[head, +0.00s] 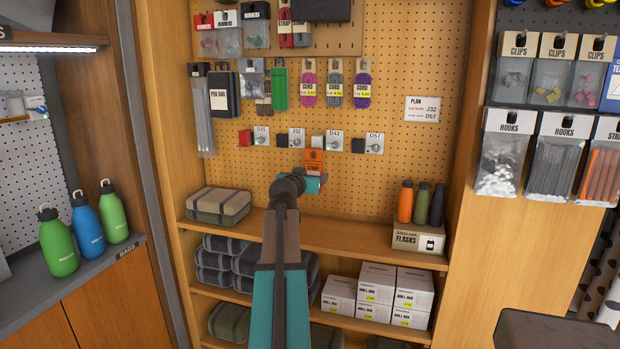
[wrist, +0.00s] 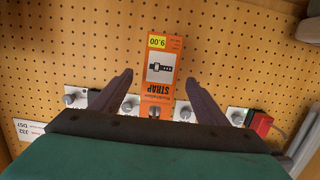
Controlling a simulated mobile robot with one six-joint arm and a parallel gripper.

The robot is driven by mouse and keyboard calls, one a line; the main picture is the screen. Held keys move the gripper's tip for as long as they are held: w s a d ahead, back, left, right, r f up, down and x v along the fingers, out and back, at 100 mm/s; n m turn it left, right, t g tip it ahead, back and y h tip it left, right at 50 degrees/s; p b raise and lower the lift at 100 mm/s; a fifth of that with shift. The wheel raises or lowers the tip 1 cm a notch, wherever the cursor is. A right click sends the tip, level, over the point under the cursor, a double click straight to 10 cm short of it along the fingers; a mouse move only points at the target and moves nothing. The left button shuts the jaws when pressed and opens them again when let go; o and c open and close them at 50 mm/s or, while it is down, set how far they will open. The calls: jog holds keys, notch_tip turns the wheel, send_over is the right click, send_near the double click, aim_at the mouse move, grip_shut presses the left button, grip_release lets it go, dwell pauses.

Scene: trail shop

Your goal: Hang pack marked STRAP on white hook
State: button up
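The orange STRAP pack (head: 314,160) is upright against the pegboard, just below the white block (head: 318,141) beside the D43 card. In the wrist view the pack (wrist: 160,70) appears upside down, with a small grey round end at its header. It looks hung there, but the hook's passage through the header is not clear. My gripper (head: 315,180) is at the pack's lower part in the head view. In the wrist view my gripper's (wrist: 160,80) fingers are spread on either side of the pack, with gaps, not closed on it.
A red block (head: 244,138) sits left, with dark blocks at J32 (head: 281,140) and D57 (head: 357,145). A plan card (head: 426,109) shows J32 and D57. Cord packs (head: 335,88) hang above. Flasks (head: 405,202) and a green-grey case (head: 218,204) stand on the shelf below.

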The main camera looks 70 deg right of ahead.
jog(key=shift+a, duration=0.1)
jog(key=a+r+b, duration=0.1)
jog(key=a+r, duration=0.1)
jog(key=a, duration=1.1)
jog(key=shift+s+a+r+b, duration=0.15)
jog(key=shift+s+a+b, duration=0.15)
jog(key=shift+s, duration=0.1)
jog(key=shift+d, duration=0.1)
dwell(0.3)
